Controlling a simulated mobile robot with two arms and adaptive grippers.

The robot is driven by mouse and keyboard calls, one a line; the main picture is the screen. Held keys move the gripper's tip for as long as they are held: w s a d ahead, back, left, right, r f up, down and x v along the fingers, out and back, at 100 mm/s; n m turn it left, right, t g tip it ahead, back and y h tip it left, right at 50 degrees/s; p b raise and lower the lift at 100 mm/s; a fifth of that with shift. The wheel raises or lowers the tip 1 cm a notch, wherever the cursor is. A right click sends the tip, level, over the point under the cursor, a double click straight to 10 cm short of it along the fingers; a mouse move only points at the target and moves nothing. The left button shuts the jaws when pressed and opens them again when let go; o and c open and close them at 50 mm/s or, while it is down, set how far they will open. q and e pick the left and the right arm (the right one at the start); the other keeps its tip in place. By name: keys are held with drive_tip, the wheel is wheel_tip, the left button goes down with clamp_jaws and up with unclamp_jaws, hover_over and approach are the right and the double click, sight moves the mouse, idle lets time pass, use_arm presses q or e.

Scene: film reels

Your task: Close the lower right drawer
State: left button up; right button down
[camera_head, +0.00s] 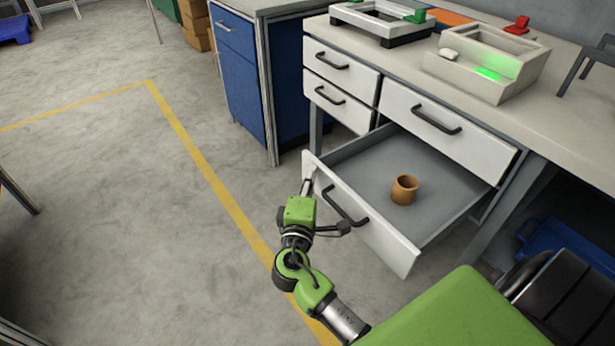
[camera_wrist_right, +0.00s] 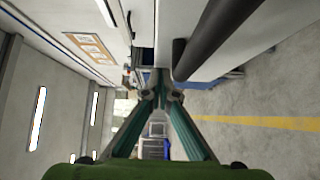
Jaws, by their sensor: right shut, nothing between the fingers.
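The lower right drawer (camera_head: 345,195) stands pulled open under the workbench, with its white front and dark bar handle (camera_head: 342,204) facing me. A small orange-brown cup (camera_head: 404,189) stands upright inside it. My right gripper (camera_head: 307,186) is shut and empty in front of the drawer front, near its left end and left of the handle. I cannot tell whether the fingertips touch the front. In the right wrist view the fingers (camera_wrist_right: 160,92) meet beside the white drawer front, with the dark handle (camera_wrist_right: 208,38) close to their right. My left gripper is not in view.
The upper right drawer (camera_head: 435,118) and the two small left drawers (camera_head: 340,68) are shut. A blue cabinet (camera_head: 240,80) stands left of the bench. A grey device with a green light (camera_head: 490,65) sits on top. Bare floor with a yellow line (camera_head: 190,145) lies at left.

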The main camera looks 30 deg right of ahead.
drive_tip(key=d, duration=0.9)
drive_tip(key=w+d, duration=0.1)
drive_tip(key=d, duration=0.4)
drive_tip(key=shift+d, duration=0.35)
drive_tip(key=d, duration=0.8)
drive_tip(key=w+d+b, duration=0.1)
drive_tip(key=d, duration=0.3)
drive_tip(key=shift+d, duration=0.7)
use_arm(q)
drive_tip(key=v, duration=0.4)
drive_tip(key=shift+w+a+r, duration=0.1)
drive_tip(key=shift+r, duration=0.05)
use_arm(e)
drive_tip(key=shift+d+r, duration=0.15)
drive_tip(key=shift+d, duration=0.05)
drive_tip(key=shift+d+r, duration=0.1)
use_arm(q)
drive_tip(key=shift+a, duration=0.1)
